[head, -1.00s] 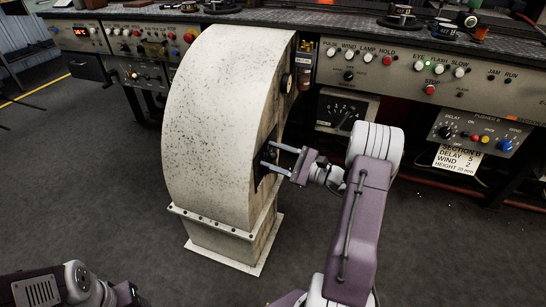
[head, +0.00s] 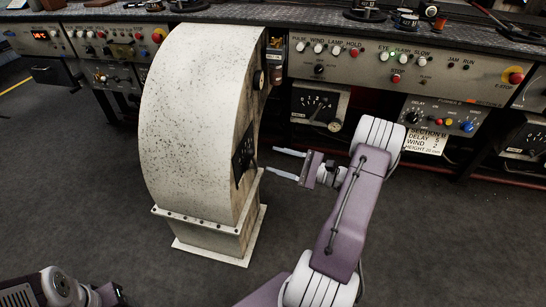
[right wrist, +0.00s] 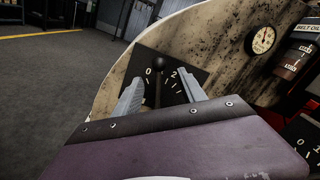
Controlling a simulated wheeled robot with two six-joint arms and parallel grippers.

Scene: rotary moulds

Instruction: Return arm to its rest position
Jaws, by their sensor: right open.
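My right gripper (head: 289,164) is open and empty in the head view, just right of the tall cream housing (head: 195,120). Its two fingers point left toward a black dial plate (head: 243,155) on the housing's side, with a gap between. In the right wrist view the fingers (right wrist: 160,95) are spread, and a lever with a black ball knob (right wrist: 158,63) shows between them in front of the plate marked 0 and 2. My right arm (head: 350,215) comes up from the bottom. Part of my left arm (head: 55,288) shows at the lower left; its jaws cannot be made out.
A long control bench (head: 440,75) with buttons and knobs runs across the back. The housing stands on a bolted foot (head: 215,243). The grey floor to the right is clear.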

